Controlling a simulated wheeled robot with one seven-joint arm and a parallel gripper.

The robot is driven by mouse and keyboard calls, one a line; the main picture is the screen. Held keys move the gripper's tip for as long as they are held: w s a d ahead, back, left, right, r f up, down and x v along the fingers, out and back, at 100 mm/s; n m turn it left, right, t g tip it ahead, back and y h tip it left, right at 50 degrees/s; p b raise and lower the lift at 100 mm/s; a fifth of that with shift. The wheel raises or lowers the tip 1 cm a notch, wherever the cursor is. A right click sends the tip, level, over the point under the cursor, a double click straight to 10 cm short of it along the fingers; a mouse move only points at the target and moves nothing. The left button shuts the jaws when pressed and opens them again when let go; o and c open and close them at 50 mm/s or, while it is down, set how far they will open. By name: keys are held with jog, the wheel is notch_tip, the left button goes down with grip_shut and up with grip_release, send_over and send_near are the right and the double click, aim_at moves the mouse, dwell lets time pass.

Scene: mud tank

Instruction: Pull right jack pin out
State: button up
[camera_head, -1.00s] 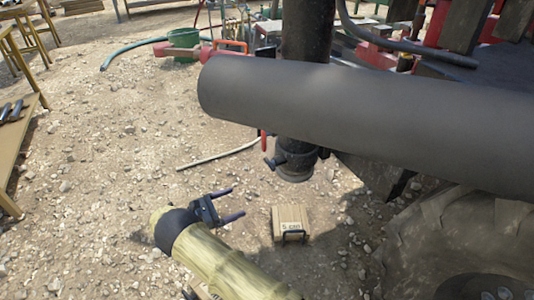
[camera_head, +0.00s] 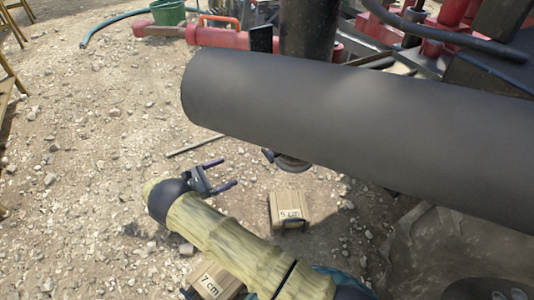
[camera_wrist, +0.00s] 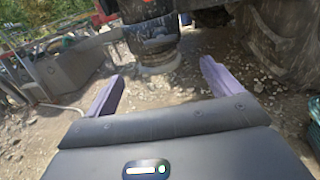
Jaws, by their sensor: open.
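The jack is a dark upright post (camera_head: 307,30) that passes behind a large grey cylinder. Its round foot (camera_head: 293,163) shows just below the cylinder, with a small dark part beside it on the left. In the wrist view the jack's lower end (camera_wrist: 152,40) stands ahead, between and beyond my fingers. I cannot make out the jack pin in either current view; the cylinder hides much of the jack in the head view. My gripper (camera_head: 229,173) is open and empty, left of the foot and apart from it; its two purple-grey fingers also show in the wrist view (camera_wrist: 162,78).
The large grey cylinder (camera_head: 350,120) crosses above the jack foot. A wooden block marked 5 cm (camera_head: 289,208) lies on the gravel, and one marked 7 cm (camera_head: 214,283) sits below my arm. A big tyre (camera_head: 440,255) is at right. Gravel at left is mostly clear.

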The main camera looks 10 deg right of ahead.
aim_at(266, 156)
jog(key=shift+d, duration=0.1)
jog(key=b+x, duration=0.2)
jog(key=x, duration=1.5)
jog(key=shift+d, duration=0.1)
jog(key=shift+c, duration=0.4)
jog(key=c, duration=1.3)
jog(key=shift+v, duration=2.65)
jog(key=shift+w, duration=0.15)
jog(key=o, duration=1.4)
jog(key=shift+a, duration=0.2)
jog(key=shift+d, duration=0.1)
